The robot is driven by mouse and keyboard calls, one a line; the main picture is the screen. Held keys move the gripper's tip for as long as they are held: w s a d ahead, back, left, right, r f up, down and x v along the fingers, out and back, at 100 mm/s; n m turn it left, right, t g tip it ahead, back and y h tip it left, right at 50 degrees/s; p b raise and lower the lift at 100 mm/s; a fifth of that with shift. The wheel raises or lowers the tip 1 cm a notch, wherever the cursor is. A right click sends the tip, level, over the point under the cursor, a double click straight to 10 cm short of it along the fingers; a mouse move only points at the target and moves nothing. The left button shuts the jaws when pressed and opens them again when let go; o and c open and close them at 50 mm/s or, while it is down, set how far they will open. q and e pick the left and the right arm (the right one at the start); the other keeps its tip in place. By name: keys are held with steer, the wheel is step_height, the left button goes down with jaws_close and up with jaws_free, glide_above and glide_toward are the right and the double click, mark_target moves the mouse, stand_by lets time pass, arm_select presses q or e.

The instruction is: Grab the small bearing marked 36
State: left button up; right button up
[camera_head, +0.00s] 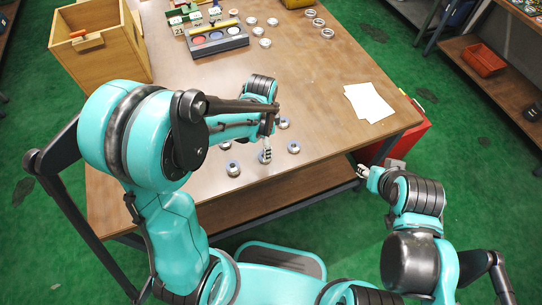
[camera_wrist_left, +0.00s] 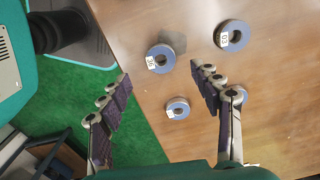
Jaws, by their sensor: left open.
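Small grey-blue bearing rings lie flat on the brown table. In the left wrist view, one ring (camera_wrist_left: 166,51) carries a white tag that seems to read 36, turned in the picture. It lies just beyond my open left gripper (camera_wrist_left: 160,78), not between the fingers. A second ring (camera_wrist_left: 226,27) with a different tag lies at upper right. A third ring (camera_wrist_left: 180,103) lies between the fingers in the picture, its tag too small to read. In the head view my left gripper (camera_head: 266,145) hangs over the rings. My right gripper (camera_head: 362,170) is beside the table's front edge, its jaws unclear.
A wooden box (camera_head: 135,50) stands at the back left. A dark tray with coloured discs (camera_head: 218,40) and several more rings (camera_head: 265,43) are at the back. White paper (camera_head: 368,103) lies at right. The table's front edge is close to the rings.

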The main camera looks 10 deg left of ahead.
arm_select(q)
step_height(320, 180, down, 6)
steer(key=b, duration=0.3)
steer(key=shift+w+d+f, duration=0.1)
steer(key=shift+w+f, duration=0.05)
steer(key=shift+f, duration=0.1)
steer(key=shift+r, duration=0.1)
steer(key=shift+c, duration=1.3)
steer(key=c, duration=1.1)
